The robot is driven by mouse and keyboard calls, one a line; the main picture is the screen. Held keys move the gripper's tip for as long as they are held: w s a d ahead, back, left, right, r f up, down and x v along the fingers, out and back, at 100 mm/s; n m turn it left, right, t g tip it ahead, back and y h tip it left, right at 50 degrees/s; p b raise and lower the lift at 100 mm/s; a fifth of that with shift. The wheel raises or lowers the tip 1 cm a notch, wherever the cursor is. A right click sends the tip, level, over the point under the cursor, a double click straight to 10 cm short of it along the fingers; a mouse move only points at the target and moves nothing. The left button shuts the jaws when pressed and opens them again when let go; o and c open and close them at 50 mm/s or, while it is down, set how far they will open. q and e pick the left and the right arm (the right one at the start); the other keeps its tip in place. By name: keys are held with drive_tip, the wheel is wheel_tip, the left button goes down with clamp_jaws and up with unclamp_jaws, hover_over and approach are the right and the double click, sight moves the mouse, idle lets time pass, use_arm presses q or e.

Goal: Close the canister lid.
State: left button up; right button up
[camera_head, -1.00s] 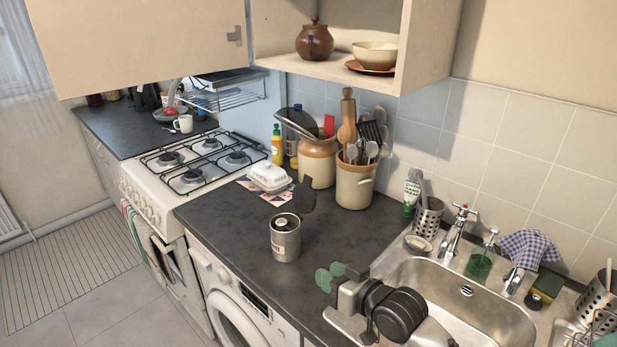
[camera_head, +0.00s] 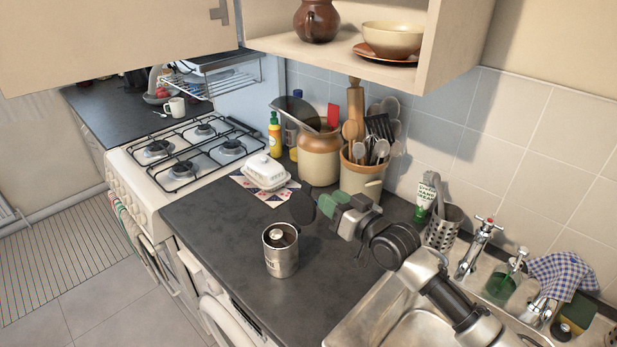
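The canister (camera_head: 281,256) is a metal cylinder standing upright on the dark counter. Its top is open and its dark interior shows. Its lid (camera_head: 301,207) is a dark disc, swung up and tilted back behind the right side of the rim. My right gripper (camera_head: 332,204) has green fingertips and comes in from the lower right. It is just right of the lid in the picture, above the counter. I cannot tell whether it touches the lid, or how far its fingers are apart. My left gripper is not in view.
A white butter dish (camera_head: 265,174) sits on a patterned mat behind the canister. A brown-topped jar (camera_head: 319,160) and a utensil crock (camera_head: 362,178) stand at the back. The sink (camera_head: 392,320) is at the right. The counter left of the canister is clear.

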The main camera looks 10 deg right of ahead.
sight(307, 183)
drive_tip(key=p+x, duration=0.1)
drive_tip(key=x, duration=0.7)
drive_tip(key=shift+a+r, duration=0.1)
drive_tip(key=shift+w+a, duration=0.1)
drive_tip(key=shift+w, duration=0.05)
drive_tip(key=shift+c, duration=0.7)
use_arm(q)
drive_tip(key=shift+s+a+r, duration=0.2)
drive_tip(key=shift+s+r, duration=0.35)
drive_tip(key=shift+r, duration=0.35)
use_arm(e)
clamp_jaws()
